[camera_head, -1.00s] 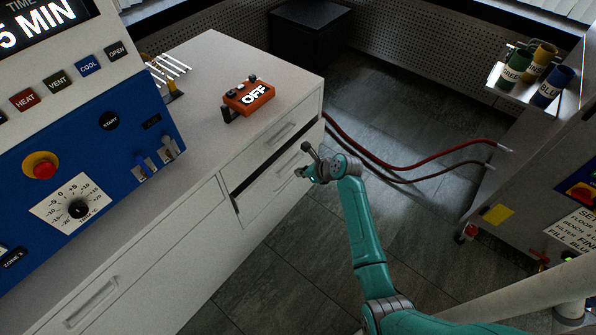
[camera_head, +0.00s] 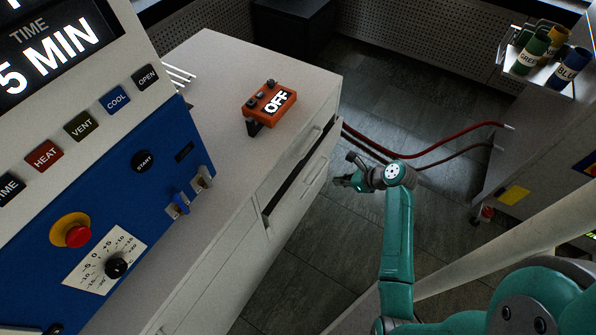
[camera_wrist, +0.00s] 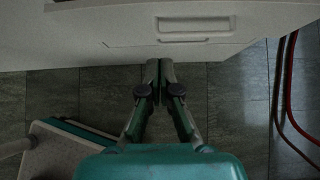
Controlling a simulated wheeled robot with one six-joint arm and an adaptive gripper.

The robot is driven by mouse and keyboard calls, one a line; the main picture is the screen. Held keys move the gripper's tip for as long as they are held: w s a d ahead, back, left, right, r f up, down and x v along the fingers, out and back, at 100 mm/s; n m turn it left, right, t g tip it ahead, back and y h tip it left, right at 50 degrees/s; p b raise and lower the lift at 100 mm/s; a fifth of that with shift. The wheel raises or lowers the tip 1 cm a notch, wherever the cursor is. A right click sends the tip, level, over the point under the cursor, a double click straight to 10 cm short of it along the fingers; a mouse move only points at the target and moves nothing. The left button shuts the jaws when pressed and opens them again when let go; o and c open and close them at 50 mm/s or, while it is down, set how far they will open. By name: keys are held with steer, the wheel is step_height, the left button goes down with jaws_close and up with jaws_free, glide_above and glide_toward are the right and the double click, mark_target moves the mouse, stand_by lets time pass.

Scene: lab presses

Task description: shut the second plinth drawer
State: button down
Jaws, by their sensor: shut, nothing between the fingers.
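The second plinth drawer (camera_head: 298,205) is in the white plinth in the head view, under the closed-looking top drawer (camera_head: 287,165). It stands partly open, with a dark gap along its upper edge. My gripper (camera_head: 345,182) is in front of that drawer, to the right of its handle, apparently with space between. In the wrist view, my gripper (camera_wrist: 159,66) is shut and empty, with its fingertips together near the lower edge of a white drawer front (camera_wrist: 130,35). A recessed handle (camera_wrist: 195,28) shows above the fingertips. Whether the tips touch the front I cannot tell.
An orange OFF box (camera_head: 269,105) stands on the plinth top, beside the blue control panel (camera_head: 150,200). Red hoses (camera_head: 430,160) lie on the floor beyond my arm. A cabinet with labelled cups (camera_head: 535,50) stands at right. Grey floor between is open.

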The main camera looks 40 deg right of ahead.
glide_toward(303, 178)
step_height(303, 178, down, 5)
steer(key=w, duration=0.3)
steer(key=shift+w+a+r, duration=0.25)
steer(key=shift+w+a, duration=0.3)
steer(key=shift+a, duration=0.1)
